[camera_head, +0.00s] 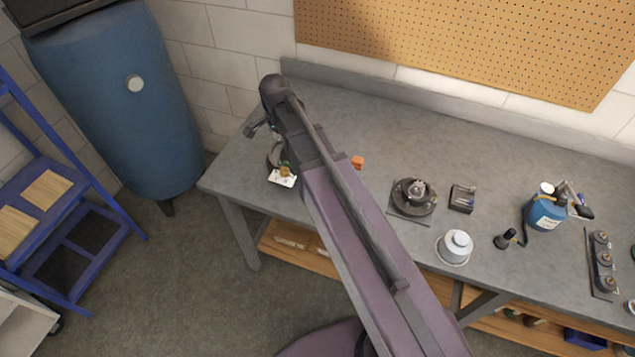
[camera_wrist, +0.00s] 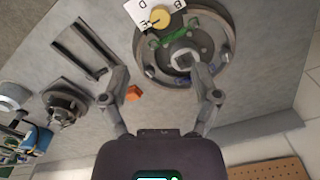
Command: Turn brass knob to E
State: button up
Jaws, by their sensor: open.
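The brass knob (camera_wrist: 160,18) is a small round yellow piece on a white plate (camera_wrist: 135,11) with letters, at the top of the wrist view. B, D and E can be read, turned upside down; part of the plate is cut off. Which letter the knob points to is unclear. It also shows small in the head view (camera_head: 285,169), at the bench's left end beside my arm. My gripper (camera_wrist: 156,70) is open and empty, its fingers apart over the round grey fixture. The knob lies beyond the fingertips, not between them. In the head view my arm mostly hides the gripper.
A round grey flanged fixture (camera_wrist: 222,50) with a green part stands right beside the plate. An orange block (camera_head: 357,161) and a dark round fixture (camera_head: 414,197) lie to the right on the grey bench (camera_head: 345,112). The wall and pegboard (camera_head: 480,40) stand behind.

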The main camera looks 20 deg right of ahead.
jog(key=s+d+f+n+b, duration=0.8)
jog(key=s+f+n+b, duration=0.2)
jog(key=s, duration=0.1)
jog(key=shift+s+f+n+b, duration=0.2)
jog(key=shift+n+b, duration=0.1)
jog(key=shift+b, duration=0.05)
dwell(0.7)
jog(key=shift+s+d+n, duration=0.35)
jog(key=shift+s+n, duration=0.15)
jog(key=shift+s, duration=0.1)
jog(key=shift+s+d+n, duration=0.35)
jog(key=shift+s+n, duration=0.15)
jog(key=shift+s, duration=0.1)
dwell(0.8)
